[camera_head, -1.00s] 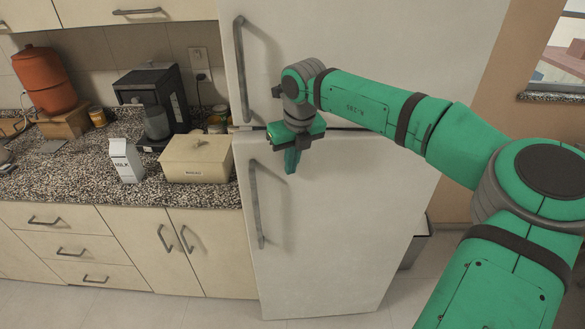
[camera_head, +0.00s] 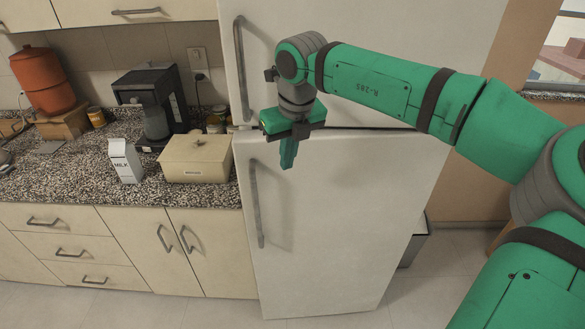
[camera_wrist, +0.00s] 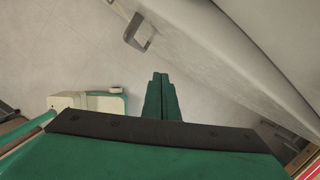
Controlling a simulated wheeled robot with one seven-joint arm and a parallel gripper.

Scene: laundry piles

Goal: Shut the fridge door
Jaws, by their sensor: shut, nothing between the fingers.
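The fridge has a white upper door (camera_head: 375,55) and a white lower door (camera_head: 345,220), each with a grey vertical handle at its left side. The upper door looks flush. The lower door looks nearly closed, with a dark line along its top edge; its top edge stands out past the upper door in the wrist view (camera_wrist: 190,62). My gripper (camera_head: 287,165) is shut and empty, fingers pointing down, in front of the lower door's top left part, right of its handle (camera_head: 257,205). In the wrist view its fingers (camera_wrist: 161,78) show apart from the door face.
A granite counter (camera_head: 60,180) adjoins the fridge on the left, with a milk carton (camera_head: 125,160), a beige box (camera_head: 195,160) and a coffee maker (camera_head: 152,100). A grey bin (camera_head: 417,243) stands right of the fridge. The floor in front looks clear.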

